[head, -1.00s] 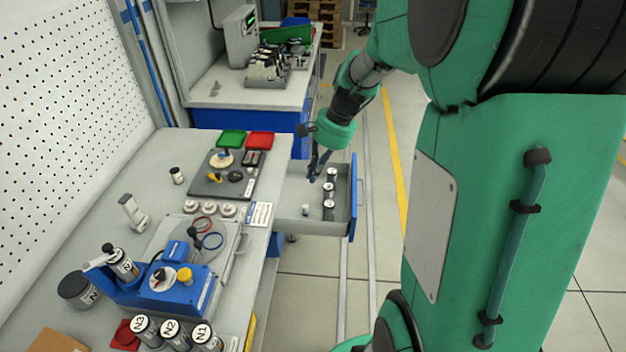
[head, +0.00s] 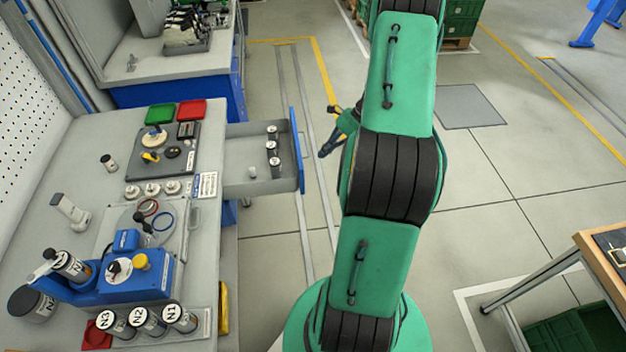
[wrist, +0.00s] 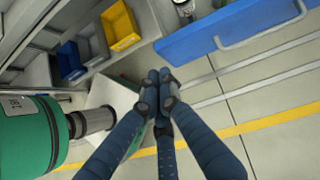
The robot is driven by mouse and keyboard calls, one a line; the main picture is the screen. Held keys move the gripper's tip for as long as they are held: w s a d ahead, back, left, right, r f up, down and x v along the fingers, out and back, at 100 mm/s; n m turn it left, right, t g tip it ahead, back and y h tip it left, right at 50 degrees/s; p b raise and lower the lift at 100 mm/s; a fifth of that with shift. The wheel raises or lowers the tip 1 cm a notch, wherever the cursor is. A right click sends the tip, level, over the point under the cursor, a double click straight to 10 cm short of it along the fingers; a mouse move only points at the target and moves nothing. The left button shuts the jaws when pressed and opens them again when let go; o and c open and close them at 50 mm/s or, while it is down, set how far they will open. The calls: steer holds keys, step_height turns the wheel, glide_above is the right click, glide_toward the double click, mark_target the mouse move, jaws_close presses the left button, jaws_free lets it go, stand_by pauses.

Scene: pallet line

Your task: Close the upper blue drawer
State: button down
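The upper blue drawer stands pulled out to the right of the workbench in the head view, with a grey tray (head: 240,181) and a blue front panel (head: 299,160). My gripper (head: 325,153) is to the right of the front panel, outside the drawer. In the wrist view, the blue front (wrist: 235,28) with its bar handle (wrist: 262,38) is at the upper right. My gripper's fingers (wrist: 158,82) are together, empty, and apart from the panel.
The workbench (head: 60,165) at left carries a blue fixture (head: 125,277), labelled cylinders and green and red trays. Another blue-fronted bench (head: 178,95) stands behind the drawer. A wooden-edged table (head: 592,258) is at right. The floor right of the drawer is open.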

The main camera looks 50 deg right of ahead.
mark_target(230, 189)
steer(key=s+d+f+m+t, duration=0.1)
steer(key=s+d+f+m, duration=0.2)
steer(key=f, duration=0.5)
steer(key=shift+s+d+t, duration=0.3)
steer(key=shift+s+d, duration=0.45)
steer(key=shift+s, duration=0.4)
steer(key=shift+f, duration=0.15)
steer(key=r+b+x, duration=0.1)
steer(key=x, duration=0.5)
steer(key=w+a+r+b+x, duration=0.1)
steer(key=x, duration=0.5)
steer(key=shift+w+a+f, duration=0.15)
steer(key=shift+w+a, duration=0.3)
steer(key=shift+a, duration=0.05)
steer(key=w+a+b, duration=0.1)
steer(key=w+a, duration=2.2)
steer(key=shift+w+a, duration=0.4)
